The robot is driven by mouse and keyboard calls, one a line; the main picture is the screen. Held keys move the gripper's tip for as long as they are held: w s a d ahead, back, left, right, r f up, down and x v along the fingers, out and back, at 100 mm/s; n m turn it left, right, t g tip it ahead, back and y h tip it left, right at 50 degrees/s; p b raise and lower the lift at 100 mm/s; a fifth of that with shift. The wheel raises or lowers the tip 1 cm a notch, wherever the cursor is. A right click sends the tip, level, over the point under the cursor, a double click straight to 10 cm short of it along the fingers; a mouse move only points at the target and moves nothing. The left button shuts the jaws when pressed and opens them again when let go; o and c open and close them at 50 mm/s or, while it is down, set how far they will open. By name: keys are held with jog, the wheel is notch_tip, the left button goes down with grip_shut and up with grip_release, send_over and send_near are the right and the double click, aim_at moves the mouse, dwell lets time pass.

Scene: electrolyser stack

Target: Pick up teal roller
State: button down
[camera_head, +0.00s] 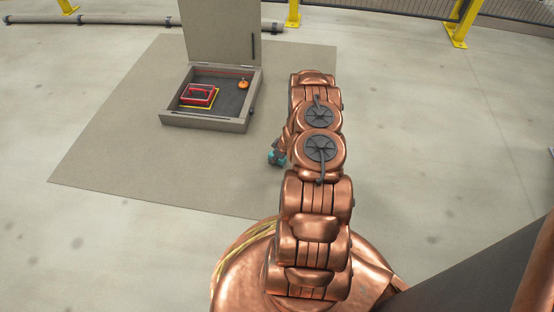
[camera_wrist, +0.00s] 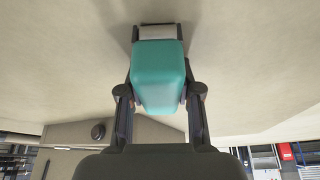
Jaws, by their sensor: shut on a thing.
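The teal roller (camera_wrist: 158,75) is between the two fingers of my gripper (camera_wrist: 159,95) in the wrist view, with a finger pressed on each side. A pale grey band and a dark end show beyond its teal part. In the head view a small teal piece of the roller (camera_head: 274,157) shows just left of my copper arm, which hides most of my gripper. My gripper is shut on the roller. I cannot tell whether the roller touches the mat.
An open grey box (camera_head: 205,122) with its lid raised stands on the beige mat (camera_head: 120,150). Inside are a red frame (camera_head: 198,96) on a yellow base and an orange knob-like thing (camera_head: 243,84). Yellow posts and a pipe (camera_head: 130,20) lie behind. The mat's left part is clear.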

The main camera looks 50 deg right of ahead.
notch_tip(320, 180, up, 4)
jog(key=p, duration=0.2)
jog(key=shift+r+p, duration=0.1)
jog(key=shift+p, duration=0.3)
jog(key=s+a, duration=0.1)
jog(key=s, duration=0.1)
jog(key=s+a, duration=0.2)
jog(key=s+a+p, duration=0.1)
jog(key=s+a, duration=0.1)
jog(key=shift+s+r, duration=0.1)
jog(key=shift+s, duration=0.25)
jog(key=s+a+p, duration=0.2)
jog(key=s, duration=0.1)
jog(key=s+a+p, duration=0.1)
jog(key=s, duration=0.1)
jog(key=shift+a+r, duration=0.35)
jog(key=shift+r, duration=0.05)
jog(key=shift+s+a+f+p, duration=0.1)
jog(key=shift+s+a+p, duration=0.3)
jog(key=shift+s+p, duration=0.2)
